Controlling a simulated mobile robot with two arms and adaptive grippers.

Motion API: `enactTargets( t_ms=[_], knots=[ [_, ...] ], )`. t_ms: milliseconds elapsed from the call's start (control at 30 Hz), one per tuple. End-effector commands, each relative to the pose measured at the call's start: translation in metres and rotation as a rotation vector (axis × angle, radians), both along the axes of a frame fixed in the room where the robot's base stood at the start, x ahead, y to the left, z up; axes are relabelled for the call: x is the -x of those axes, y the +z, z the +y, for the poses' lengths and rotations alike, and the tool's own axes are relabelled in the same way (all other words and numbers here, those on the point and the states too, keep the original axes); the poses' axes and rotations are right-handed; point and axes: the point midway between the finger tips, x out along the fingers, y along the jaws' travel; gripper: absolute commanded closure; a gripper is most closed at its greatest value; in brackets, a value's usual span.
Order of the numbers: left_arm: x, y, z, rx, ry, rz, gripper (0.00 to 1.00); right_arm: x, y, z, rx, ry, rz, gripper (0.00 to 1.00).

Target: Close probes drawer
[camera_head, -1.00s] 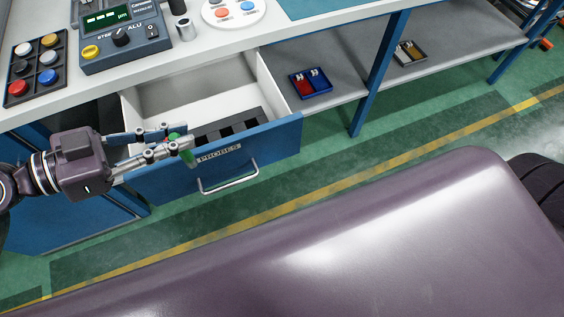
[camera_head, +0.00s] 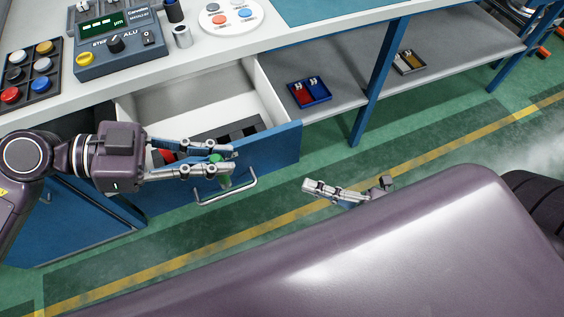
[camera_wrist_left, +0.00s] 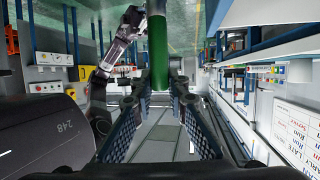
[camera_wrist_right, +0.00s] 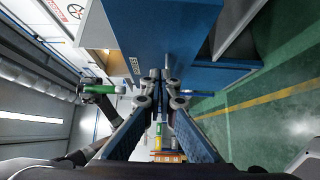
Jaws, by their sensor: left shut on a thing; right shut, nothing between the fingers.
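The probes drawer (camera_head: 282,146) stands open under the worktop. Its blue front and bent metal handle (camera_head: 232,197) face the aisle, and its label is hidden behind my left arm in the head view. My left gripper (camera_head: 232,160) is shut on a green cylinder (camera_head: 223,175), held in front of and above the drawer front near the handle. The green cylinder also shows upright in the left wrist view (camera_wrist_left: 157,55). My right gripper (camera_head: 307,187) is shut and empty, to the right of the handle and apart from the drawer; the right wrist view shows its fingertips (camera_wrist_right: 161,88) together.
Inside the drawer are a black insert (camera_head: 245,129) and a red item (camera_head: 167,154). A blue tray (camera_head: 309,92) sits on the shelf right of the drawer. A blue table leg (camera_head: 377,85) stands further right. The green floor in front is clear.

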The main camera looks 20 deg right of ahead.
Motion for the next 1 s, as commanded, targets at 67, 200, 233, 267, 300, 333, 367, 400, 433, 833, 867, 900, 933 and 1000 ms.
enactTargets(
  t_ms=[67,200,233,267,300,333,367,400,433,833,867,900,933,1000],
  knots=[
    [0.000,0.001,0.000,0.001,0.001,0.000,1.00,-0.013,0.003,0.013,-0.002,0.000,-0.006,1.00],
    [0.000,0.003,0.000,0.001,0.001,0.000,1.00,-0.033,0.003,0.034,-0.004,-0.001,-0.005,1.00],
    [0.000,0.003,0.000,0.001,0.001,0.000,1.00,-0.037,0.002,0.038,-0.003,-0.001,-0.004,1.00],
    [0.000,0.004,0.000,0.001,0.001,0.000,1.00,-0.041,0.002,0.042,-0.003,-0.001,-0.004,1.00],
    [0.000,0.004,0.000,0.001,0.001,0.000,1.00,-0.045,0.002,0.047,-0.003,-0.001,-0.003,1.00],
    [0.000,0.004,0.000,0.001,0.001,0.000,1.00,-0.051,0.002,0.045,0.001,-0.002,-0.004,1.00],
    [0.000,0.004,0.000,0.001,0.001,0.000,1.00,-0.055,0.001,0.045,0.001,-0.001,-0.002,1.00],
    [0.000,0.004,0.000,0.001,0.001,0.000,1.00,-0.060,0.001,0.045,0.001,0.000,-0.002,1.00],
    [0.000,0.005,0.000,0.001,0.002,0.000,1.00,-0.064,0.001,0.045,0.001,0.000,-0.002,1.00],
    [0.000,0.005,0.000,0.000,0.002,-0.001,1.00,-0.082,0.000,0.046,-0.001,-0.002,0.004,1.00],
    [0.000,0.005,0.000,0.000,0.002,-0.001,1.00,-0.082,0.000,0.046,-0.001,-0.002,0.004,1.00],
    [0.000,0.005,0.000,0.000,0.002,-0.001,1.00,-0.082,0.000,0.046,-0.001,-0.002,0.004,1.00],
    [0.000,0.005,0.000,0.000,0.002,-0.001,1.00,-0.082,0.000,0.046,-0.001,-0.002,0.003,1.00],
    [0.000,0.005,0.000,0.000,0.002,-0.001,1.00,-0.082,0.000,0.046,-0.001,-0.002,0.002,1.00]
  ],
)
